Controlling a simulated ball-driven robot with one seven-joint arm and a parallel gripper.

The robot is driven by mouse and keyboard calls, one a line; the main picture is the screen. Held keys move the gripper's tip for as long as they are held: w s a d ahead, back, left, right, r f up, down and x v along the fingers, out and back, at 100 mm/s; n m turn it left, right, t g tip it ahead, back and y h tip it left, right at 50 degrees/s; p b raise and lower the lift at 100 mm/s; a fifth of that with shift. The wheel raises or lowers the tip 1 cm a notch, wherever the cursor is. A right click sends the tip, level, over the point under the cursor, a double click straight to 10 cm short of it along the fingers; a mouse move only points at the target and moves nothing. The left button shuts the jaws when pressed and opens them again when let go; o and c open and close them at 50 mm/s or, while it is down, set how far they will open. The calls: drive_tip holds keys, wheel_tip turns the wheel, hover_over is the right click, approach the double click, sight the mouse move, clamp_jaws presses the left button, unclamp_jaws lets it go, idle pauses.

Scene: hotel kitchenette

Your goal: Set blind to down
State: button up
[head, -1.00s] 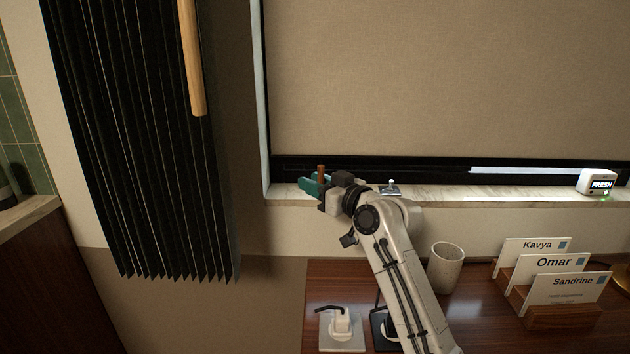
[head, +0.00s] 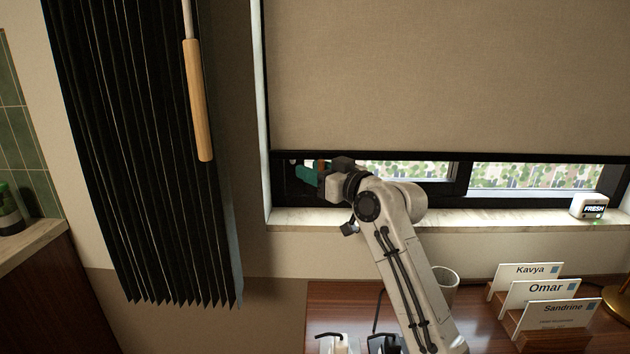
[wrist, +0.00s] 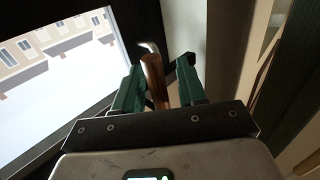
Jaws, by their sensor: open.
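The beige roller blind (head: 440,80) covers most of the window in the head view. Its dark bottom edge hangs above the sill, with a strip of glass showing below it. My gripper (head: 312,172) is at the window's lower left corner, just below that edge. In the wrist view my gripper (wrist: 161,82) is open, its green fingers on either side of a brown wooden grip (wrist: 153,75) with a silvery bent end. I cannot tell what this grip is fixed to or whether the fingers touch it. A wooden handle (head: 199,100) hangs in front of the dark pleated curtain.
The curtain (head: 130,160) hangs left of the window. A small FRESH device (head: 588,206) sits on the right of the sill (head: 500,217). My arm crosses in front of the sill.

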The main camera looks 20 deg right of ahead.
sight(301, 58)
wheel_tip(301, 58, up, 22)
drive_tip(key=p, duration=1)
drive_tip(key=shift+r, duration=0.25)
drive_tip(key=v, duration=1.2)
drive_tip(key=shift+s, duration=0.2)
idle(0.3)
idle(0.5)
